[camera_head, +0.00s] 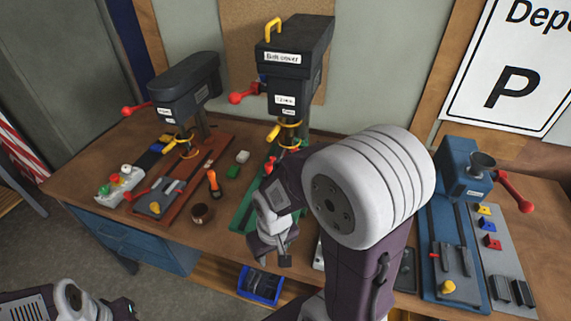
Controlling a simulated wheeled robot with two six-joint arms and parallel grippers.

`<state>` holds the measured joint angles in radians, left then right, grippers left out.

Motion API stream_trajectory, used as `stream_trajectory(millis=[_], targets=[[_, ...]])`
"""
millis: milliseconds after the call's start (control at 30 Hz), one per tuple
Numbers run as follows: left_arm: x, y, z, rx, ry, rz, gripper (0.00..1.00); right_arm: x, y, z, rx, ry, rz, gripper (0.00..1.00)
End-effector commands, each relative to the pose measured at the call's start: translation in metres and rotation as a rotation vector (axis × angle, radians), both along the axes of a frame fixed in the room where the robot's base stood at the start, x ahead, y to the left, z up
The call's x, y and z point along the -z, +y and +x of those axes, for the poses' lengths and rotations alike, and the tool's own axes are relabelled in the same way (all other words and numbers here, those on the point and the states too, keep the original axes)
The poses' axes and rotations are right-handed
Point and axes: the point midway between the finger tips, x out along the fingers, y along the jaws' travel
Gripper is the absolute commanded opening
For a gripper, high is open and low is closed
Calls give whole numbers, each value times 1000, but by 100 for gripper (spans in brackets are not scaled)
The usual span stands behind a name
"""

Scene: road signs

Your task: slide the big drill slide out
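The big drill (288,75) stands at the back middle of the bench, tall and dark, with a yellow handle on its belt cover. Its green base (240,212) runs towards the bench's front edge. My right arm hides much of that base, and I cannot make out the slide. My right gripper (283,261) points down at the front end of the green base, near the bench edge. Its fingers are small here, and I cannot tell whether they touch anything. Part of my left gripper (120,309) shows at the bottom left, away from the bench.
A smaller drill (185,80) on a red-brown base stands at the left. A blue drill (462,170) stands at the right. A blue bin (260,285) is below the front edge.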

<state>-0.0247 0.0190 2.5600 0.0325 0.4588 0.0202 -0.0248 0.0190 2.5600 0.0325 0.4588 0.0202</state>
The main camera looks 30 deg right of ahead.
Motion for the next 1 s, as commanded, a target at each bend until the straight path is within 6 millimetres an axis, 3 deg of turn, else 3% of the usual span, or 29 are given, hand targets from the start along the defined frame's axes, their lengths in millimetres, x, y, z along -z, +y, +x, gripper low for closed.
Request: stream_trajectory(millis=[300, 367, 467, 533, 633, 733, 800, 900, 1000], targets=[[0, 0, 0, 0, 0, 0, 0, 0, 0, 0, 0, 0, 0, 40], [0, 0, 0, 0, 0, 0, 0, 0, 0, 0, -4, 0, 0, 48], [0, 0, 0, 0, 0, 0, 0, 0, 1, -5, -82, 24, -5, 48], [0, 0, 0, 0, 0, 0, 0, -15, 6, 14, -193, 5, 2, 48], [0, 0, 0, 0, 0, 0, 0, -48, -2, 67, -278, -68, 19, 48], [0, 0, 0, 0, 0, 0, 0, -89, -43, 121, -258, -164, 21, 48], [0, 0, 0, 0, 0, 0, 0, -117, -90, 150, -189, -234, 7, 48], [-1, 0, 0, 0, 0, 0, 0, -139, -154, 163, -44, -298, -21, 48], [-1, 0, 0, 0, 0, 0, 0, -134, -186, 153, 36, -290, -30, 48]])
